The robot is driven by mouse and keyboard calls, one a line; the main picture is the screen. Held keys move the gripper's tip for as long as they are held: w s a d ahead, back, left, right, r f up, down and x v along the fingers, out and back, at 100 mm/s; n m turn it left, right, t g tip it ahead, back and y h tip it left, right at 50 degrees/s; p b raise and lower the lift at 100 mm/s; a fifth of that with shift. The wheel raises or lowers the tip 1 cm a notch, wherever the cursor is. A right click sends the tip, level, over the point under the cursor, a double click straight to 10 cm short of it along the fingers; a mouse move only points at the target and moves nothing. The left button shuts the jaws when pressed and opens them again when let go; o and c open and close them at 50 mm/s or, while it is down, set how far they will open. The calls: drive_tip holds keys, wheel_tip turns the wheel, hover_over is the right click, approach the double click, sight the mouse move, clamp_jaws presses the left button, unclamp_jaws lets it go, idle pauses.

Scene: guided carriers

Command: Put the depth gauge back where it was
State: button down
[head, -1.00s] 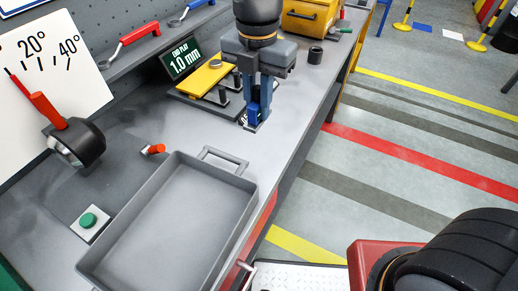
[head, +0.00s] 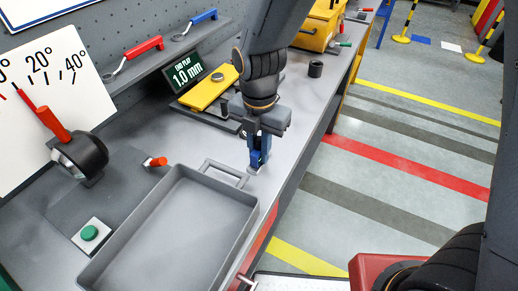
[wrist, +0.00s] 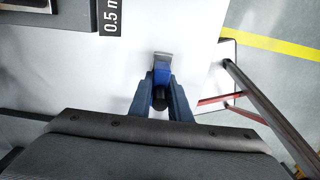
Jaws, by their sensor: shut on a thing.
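My gripper (head: 259,160) is low over the grey bench, just right of the tray's far handle. It is shut on a small blue thing with a flat grey metal end, which I take to be the depth gauge (wrist: 161,74). The wrist view shows the gauge between the fingers (wrist: 161,90), its metal end pointing away from my wrist and a black round part nearer to it. I cannot tell whether the gauge touches the bench. No marked place for it is clear in view.
An empty grey tray (head: 125,243) has a handle (head: 224,172) close to my gripper. Behind stand a yellow plate fixture (head: 208,88) and an "END PLAY 1.0 mm" display (head: 187,76). A black cup (head: 316,69) and yellow box (head: 316,30) are farther back. The bench edge is right.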

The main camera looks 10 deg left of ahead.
drive_tip(key=shift+f, duration=0.1)
drive_tip(key=c, duration=1.5)
unclamp_jaws()
drive_tip(key=shift+o, duration=0.2)
wheel_tip(320, 180, up, 12)
drive_tip(key=shift+r+b, duration=0.15)
drive_tip(key=shift+b, duration=0.7)
drive_tip(key=s+d+f+m, duration=0.1)
drive_tip(key=d+f+m, duration=0.2)
drive_tip(key=d+m, duration=0.5)
drive_tip(key=d+f+m, duration=0.3)
drive_tip(key=d+m, duration=0.5)
drive_tip(key=m, duration=0.5)
drive_tip(key=s+d+f+m, duration=0.1)
drive_tip(key=d+f+m, duration=0.2)
drive_tip(key=d+m, duration=0.5)
drive_tip(key=shift+s+f+m+t, duration=0.3)
drive_tip(key=shift+m, duration=0.9)
